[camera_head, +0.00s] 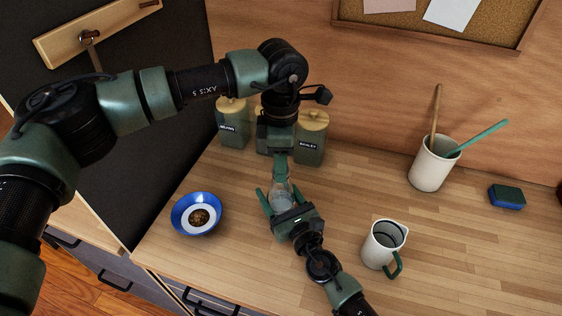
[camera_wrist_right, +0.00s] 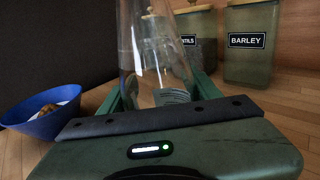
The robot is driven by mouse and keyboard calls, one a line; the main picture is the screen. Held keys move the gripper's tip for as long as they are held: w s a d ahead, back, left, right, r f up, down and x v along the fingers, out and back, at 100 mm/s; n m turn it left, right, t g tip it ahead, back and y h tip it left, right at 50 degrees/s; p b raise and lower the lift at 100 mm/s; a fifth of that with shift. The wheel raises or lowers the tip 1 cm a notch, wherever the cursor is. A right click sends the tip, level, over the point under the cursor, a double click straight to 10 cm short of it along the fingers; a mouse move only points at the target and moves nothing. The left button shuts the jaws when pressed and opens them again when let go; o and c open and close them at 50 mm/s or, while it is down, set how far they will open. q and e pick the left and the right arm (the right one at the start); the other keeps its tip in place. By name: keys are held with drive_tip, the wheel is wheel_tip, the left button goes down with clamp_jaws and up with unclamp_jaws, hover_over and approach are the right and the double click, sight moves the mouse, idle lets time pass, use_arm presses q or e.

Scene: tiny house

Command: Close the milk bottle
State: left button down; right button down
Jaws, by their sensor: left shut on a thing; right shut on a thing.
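The clear glass milk bottle (camera_head: 282,196) stands upright on the wooden counter; it fills the middle of the right wrist view (camera_wrist_right: 155,55), its top cut off there. My right gripper (camera_head: 278,190) comes from the front, its green fingers on both sides of the bottle, shut on it. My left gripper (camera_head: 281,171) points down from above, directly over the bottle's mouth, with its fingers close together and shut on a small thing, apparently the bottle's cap. The fingers hide the cap and the bottle's mouth, so I cannot tell whether the cap touches the rim.
A blue bowl (camera_head: 180,217) with brown contents is left of the bottle. Several green canisters with wooden lids, one labelled barley (camera_head: 310,143), stand close behind. A white pitcher (camera_head: 378,248), utensil cup (camera_head: 428,168) and sponge (camera_head: 507,198) are right. Counter between them is clear.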

sight(287, 210)
use_arm(q)
drive_tip(key=c, duration=0.8)
unclamp_jaws()
use_arm(e)
drive_tip(key=shift+f, duration=0.1)
use_arm(q)
wheel_tip(287, 210, up, 12)
drive_tip(key=shift+r, duration=0.1)
use_arm(e)
drive_tip(key=shift+c, duration=1.3)
unclamp_jaws()
drive_tip(key=v, duration=0.7)
drive_tip(key=shift+s+d+b, duration=0.15)
drive_tip(key=shift+s+b, duration=0.25)
use_arm(q)
drive_tip(key=shift+f, duration=0.5)
